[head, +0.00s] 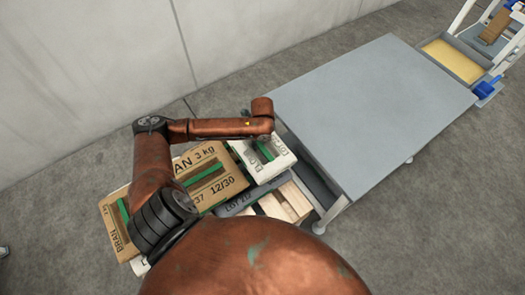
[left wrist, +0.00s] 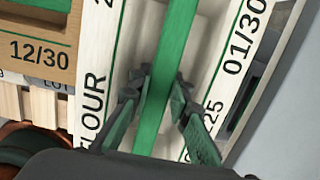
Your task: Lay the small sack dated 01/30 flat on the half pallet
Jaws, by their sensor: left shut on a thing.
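The small white sack dated 01/30 (left wrist: 236,45) carries the word FLOUR and a green strip down its middle. In the head view the white sack (head: 279,163) is at the far end of the half pallet, beside the grey table. My left gripper (left wrist: 160,84) is shut on the green strip of this sack; in the head view the gripper (head: 262,141) is mostly hidden under my wrist. The sack looks roughly level; I cannot tell whether it rests or hangs just above the pallet. The half pallet (head: 291,203) shows pale wooden slats. My right gripper is out of view.
A brown sack dated 12/30 (head: 225,190) lies close left of the white sack, and another brown bran sack (head: 110,214) lies farther left. A grey table (head: 370,110) borders the pallet on the right. A yellow-topped tray (head: 452,60) is at the far right.

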